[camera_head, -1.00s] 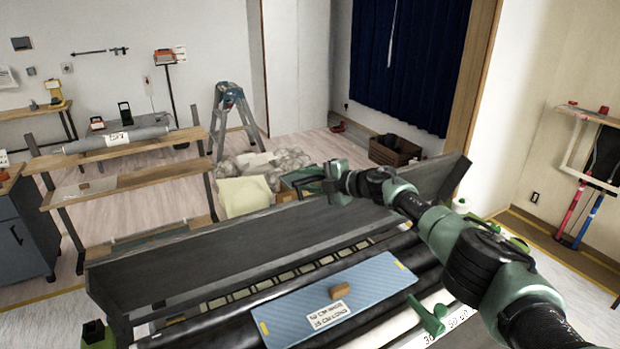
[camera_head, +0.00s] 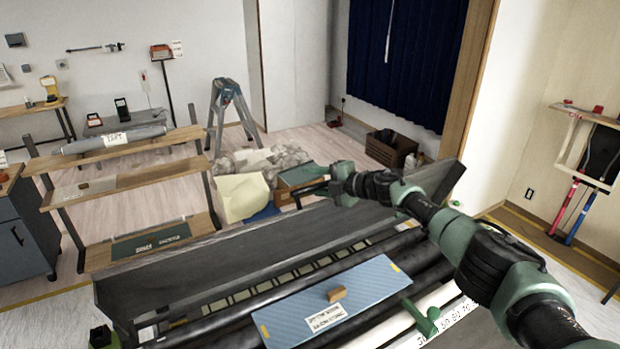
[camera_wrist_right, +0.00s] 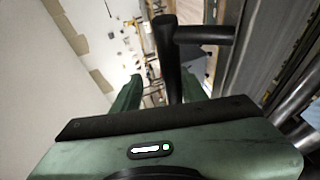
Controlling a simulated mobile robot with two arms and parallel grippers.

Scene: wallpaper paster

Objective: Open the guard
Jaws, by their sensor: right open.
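The paster machine has a long dark grey panel (camera_head: 215,258) along its far side, which may be the guard. It stands tilted above the black rollers. My right gripper (camera_head: 303,186) is beyond the panel's far edge, right of its middle, with the arm reaching across the machine from the lower right. In the right wrist view my right gripper's green fingers (camera_wrist_right: 158,92) are apart, with a black bar (camera_wrist_right: 168,62) in line with the gap between them. Whether they touch it I cannot tell. My left gripper is not in view.
A blue plate (camera_head: 372,297) with a wooden block and label lies over the rollers. A green handle (camera_head: 424,318) stands beside it. Beyond the machine are a cardboard box (camera_head: 298,178), plastic-wrapped bundles (camera_head: 265,160) and a stepladder (camera_head: 230,105). Shelves (camera_head: 120,184) stand at left.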

